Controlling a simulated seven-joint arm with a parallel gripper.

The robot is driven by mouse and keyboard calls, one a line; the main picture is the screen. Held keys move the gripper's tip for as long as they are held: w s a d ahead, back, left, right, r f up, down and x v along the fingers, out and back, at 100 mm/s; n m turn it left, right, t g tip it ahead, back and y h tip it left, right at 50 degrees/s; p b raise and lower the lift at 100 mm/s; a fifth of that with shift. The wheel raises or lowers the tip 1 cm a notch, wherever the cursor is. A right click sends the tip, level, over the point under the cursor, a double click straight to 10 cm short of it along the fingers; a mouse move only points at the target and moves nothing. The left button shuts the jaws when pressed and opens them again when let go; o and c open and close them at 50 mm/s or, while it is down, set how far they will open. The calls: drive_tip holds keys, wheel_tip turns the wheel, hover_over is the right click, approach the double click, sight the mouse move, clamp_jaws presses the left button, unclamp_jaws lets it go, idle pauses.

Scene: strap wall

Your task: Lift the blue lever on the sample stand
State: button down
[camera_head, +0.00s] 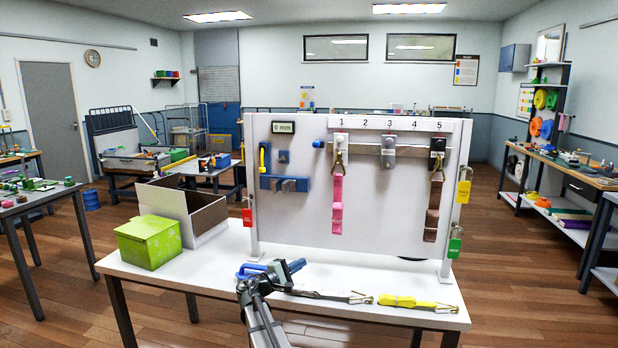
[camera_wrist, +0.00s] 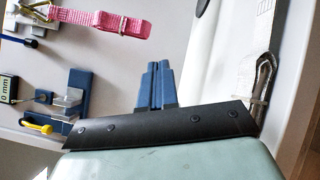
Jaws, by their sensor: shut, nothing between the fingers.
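The upright white panel (camera_head: 400,220) carries a white clamp (camera_head: 341,141) under number 1, with a pink strap (camera_head: 337,205) hanging from it. A blue-ended lever (camera_head: 318,144) sticks out level to the left of this clamp.
A yellow-handled part (camera_head: 263,157) and a 0 mm display (camera_head: 283,128) are on the panel's left. A grey clamp (camera_head: 389,150) and a black clamp (camera_head: 437,150) are to the right. A yellow strap (camera_head: 415,303) lies on the table; a green box (camera_head: 148,242) stands left.

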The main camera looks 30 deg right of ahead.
drive_tip(key=w+d+r+n+t+h, duration=0.1)
drive_tip(key=w+r+n+t+h, duration=0.2)
drive_tip(key=r, duration=0.8)
drive_tip(key=w+d+r+n+t+h, duration=0.1)
drive_tip(key=w+d+r+n+h, duration=0.3)
drive_tip(key=r, duration=0.8)
drive_tip(key=w+d+r+h, duration=0.1)
drive_tip(key=d+r, duration=0.3)
drive_tip(key=r, duration=0.6)
drive_tip(key=shift+w+d+r+m, duration=0.15)
drive_tip(key=shift+d+m, duration=0.1)
drive_tip(key=shift+m, duration=0.15)
drive_tip(key=shift+r, duration=0.1)
drive_tip(key=shift+d+r+n+t+y, duration=0.1)
drive_tip(key=shift+r+n+t+y, duration=0.6)
drive_tip(key=shift+r+n+y, duration=0.3)
drive_tip(key=shift+r, duration=0.1)
